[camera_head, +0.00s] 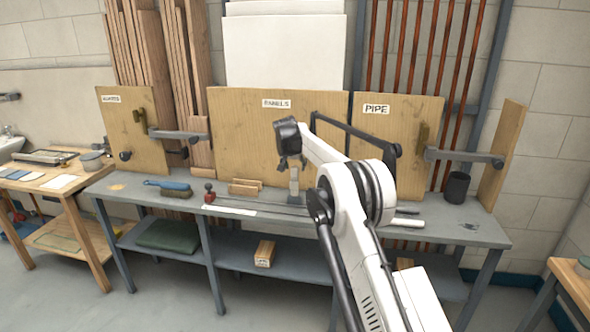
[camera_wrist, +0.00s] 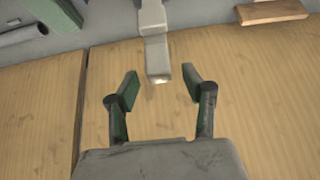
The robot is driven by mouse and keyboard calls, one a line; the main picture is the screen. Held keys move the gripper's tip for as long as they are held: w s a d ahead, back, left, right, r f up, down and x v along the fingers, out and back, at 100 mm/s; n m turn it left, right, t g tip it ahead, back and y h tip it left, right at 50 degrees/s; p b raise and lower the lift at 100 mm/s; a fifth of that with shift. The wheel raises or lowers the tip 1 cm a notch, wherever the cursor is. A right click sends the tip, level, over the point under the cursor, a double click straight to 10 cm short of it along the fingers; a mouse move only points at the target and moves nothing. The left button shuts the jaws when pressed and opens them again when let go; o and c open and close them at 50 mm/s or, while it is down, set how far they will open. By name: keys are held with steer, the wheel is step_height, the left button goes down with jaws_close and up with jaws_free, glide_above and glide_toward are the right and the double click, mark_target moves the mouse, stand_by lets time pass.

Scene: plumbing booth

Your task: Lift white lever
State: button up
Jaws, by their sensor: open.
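The white lever (camera_head: 294,181) looks like a pale grey-white upright piece on the workbench, just below my gripper (camera_head: 292,162) in the head view. In the wrist view the lever (camera_wrist: 155,48) reaches down from the top edge, with its squared end close to the gap between the fingertips of my gripper (camera_wrist: 159,84). The fingers are apart, one to each side of the lever's end in the picture, and I see no contact. Whether the end lies at the depth of the fingertips I cannot tell. The lever's base is cut off in the wrist view.
The workbench (camera_head: 130,193) carries a blue-handled brush (camera_head: 170,187), a small red-based item (camera_head: 209,194), wooden blocks (camera_head: 245,187) and a dark cup (camera_head: 456,187). A wooden panel (camera_head: 240,130) stands close behind the lever. My arm hides part of the bench's right side.

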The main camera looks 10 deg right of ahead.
steer(key=v, duration=0.9)
steer(key=shift+r, duration=0.25)
steer(key=shift+s, duration=0.1)
steer(key=s+d+r+n, duration=0.1)
steer(key=s+r, duration=0.4)
steer(key=s, duration=0.5)
steer(key=s+d+r+y, duration=0.15)
steer(key=s+r, duration=0.25)
steer(key=s, duration=0.7)
steer(key=s+d+r+n, duration=0.1)
steer(key=s+r, duration=0.4)
steer(key=s, duration=0.5)
steer(key=s+f, duration=0.4)
steer(key=s, duration=0.7)
steer(key=s+f+n, duration=0.1)
steer(key=s+f, duration=0.4)
steer(key=s, duration=0.6)
steer(key=s+f+n+y, duration=0.1)
steer(key=s+f, duration=0.3)
steer(key=s, duration=0.7)
steer(key=shift+s+d+f+t, duration=0.25)
steer(key=shift+d+t, duration=0.05)
steer(key=shift+d, duration=0.1)
